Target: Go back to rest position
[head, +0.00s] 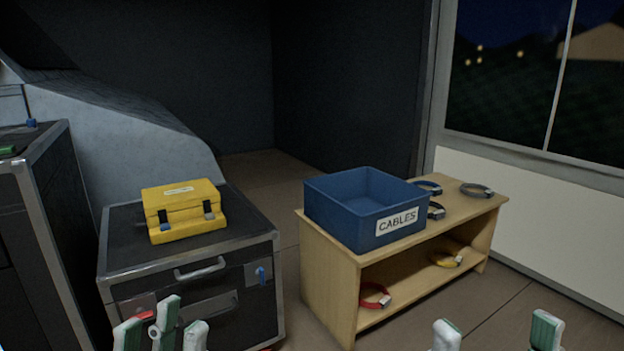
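My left gripper (162,337) shows at the bottom left edge, with white and green fingertips standing apart in front of the black case. Its lower part is cut off by the frame, and I see nothing clearly held in it. A small red piece shows beside its fingers; I cannot tell what it belongs to. My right gripper (496,336) shows at the bottom right edge. Its two white and green fingertips are wide apart with only floor between them, so it is open and empty. Both grippers are low, in front of the furniture.
A yellow toolbox (183,208) sits on the black case (125,258). A blue CABLES bin (340,217) stands on a wooden shelf (329,285), with dark cables (476,190) beside it. A red cable (374,296) and yellow cable (446,259) lie below. Floor (475,310) is clear at right.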

